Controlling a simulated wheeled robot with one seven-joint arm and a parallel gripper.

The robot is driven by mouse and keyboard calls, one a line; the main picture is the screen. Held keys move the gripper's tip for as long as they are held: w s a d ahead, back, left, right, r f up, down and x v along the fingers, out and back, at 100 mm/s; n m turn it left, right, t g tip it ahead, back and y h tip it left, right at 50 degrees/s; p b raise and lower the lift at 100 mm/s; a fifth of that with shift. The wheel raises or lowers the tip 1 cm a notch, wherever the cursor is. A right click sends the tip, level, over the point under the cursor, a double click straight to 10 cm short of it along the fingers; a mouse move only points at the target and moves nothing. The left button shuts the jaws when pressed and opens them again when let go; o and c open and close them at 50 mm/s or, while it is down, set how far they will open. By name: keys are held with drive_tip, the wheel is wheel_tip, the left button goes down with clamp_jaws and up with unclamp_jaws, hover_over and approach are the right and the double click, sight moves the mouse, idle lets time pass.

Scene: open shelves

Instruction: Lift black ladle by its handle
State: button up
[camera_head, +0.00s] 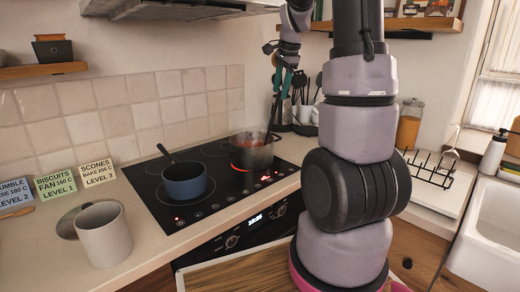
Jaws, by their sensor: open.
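My gripper (283,82) is small in the view, at the far end of my arm, pointing down above the back right of the stove. It is open, with teal parts at its fingers. A thin dark upright shape (274,108) stands below it, by the right rim of the dark pot; I cannot tell whether this is the black ladle's handle or part of my gripper. Several black utensils (302,88) stand in a holder just right of my gripper. Which of them is a ladle is too small to tell, and my arm partly hides this area.
The steaming dark pot (252,152) with red contents sits on a glowing burner. A blue saucepan (184,181) stands on the black stove (220,188). A pale canister (104,238) stands front left. A wire rack (428,168) and white sink (488,232) are at right.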

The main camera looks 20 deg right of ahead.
sight(275, 110)
drive_tip(key=x, duration=0.3)
drive_tip(key=shift+f, duration=0.15)
drive_tip(key=shift+a+x, duration=0.15)
drive_tip(key=shift+x, duration=1.2)
drive_tip(key=shift+a+x, duration=0.15)
drive_tip(key=shift+x, duration=1.15)
drive_tip(key=shift+s, duration=0.2)
clamp_jaws()
